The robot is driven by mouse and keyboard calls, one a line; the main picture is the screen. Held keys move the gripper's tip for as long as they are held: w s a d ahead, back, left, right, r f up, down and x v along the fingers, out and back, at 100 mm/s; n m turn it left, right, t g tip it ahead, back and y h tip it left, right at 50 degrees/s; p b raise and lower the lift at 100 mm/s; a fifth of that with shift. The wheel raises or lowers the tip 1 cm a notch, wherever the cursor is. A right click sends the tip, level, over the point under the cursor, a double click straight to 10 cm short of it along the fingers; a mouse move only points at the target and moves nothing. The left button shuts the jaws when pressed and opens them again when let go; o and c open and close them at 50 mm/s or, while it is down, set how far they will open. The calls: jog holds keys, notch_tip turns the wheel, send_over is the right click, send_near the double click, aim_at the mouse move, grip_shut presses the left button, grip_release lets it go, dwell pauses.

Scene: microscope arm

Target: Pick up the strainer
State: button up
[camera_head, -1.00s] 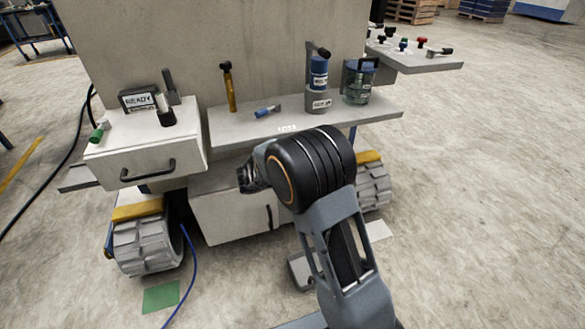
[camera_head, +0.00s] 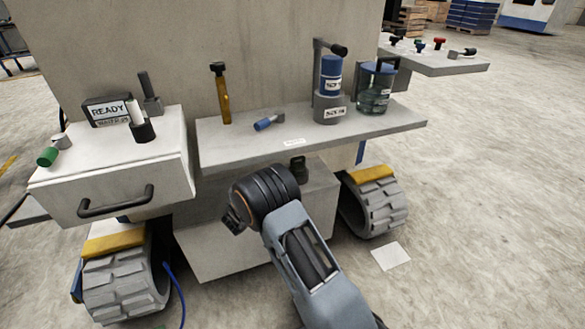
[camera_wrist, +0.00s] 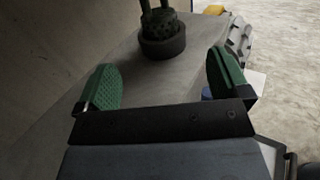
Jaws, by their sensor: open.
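In the wrist view a dark, perforated cylinder with two upright posts, which looks like the strainer (camera_wrist: 162,38), stands in or on a round dark base. It stands on a grey surface beyond my fingers. In the head view a small dark object (camera_head: 297,170) below the shelf's front edge looks like the same thing. My gripper (camera_wrist: 162,82) is open and empty, its two green pads wide apart. The strainer shows between and beyond the pads, apart from them. In the head view my arm's wrist hides the fingers.
The grey shelf (camera_head: 215,150) above holds a yellow-handled tool (camera_head: 222,95), a blue-ended piece (camera_head: 265,124), a blue bottle in a holder (camera_head: 330,78) and a glass jar (camera_head: 375,95). A drawer box (camera_head: 70,185) stands left. Treaded wheels (camera_head: 375,205) flank the lower cabinet.

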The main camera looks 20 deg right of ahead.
jog(key=b, duration=0.2)
send_near(295, 168)
jog(key=x, duration=0.4)
jog(key=shift+w+d+r, duration=0.15)
jog(key=b+x, duration=0.3)
jog(key=x, duration=0.1)
jog(key=shift+d+f, duration=0.2)
jog(key=shift+d, duration=0.05)
jog(key=shift+w+d+r, duration=0.1)
jog(key=shift+w+d, duration=0.25)
jog(key=shift+d, duration=0.05)
jog(key=c, duration=1)
jog(key=shift+r, duration=0.1)
jog(key=shift+c, duration=0.2)
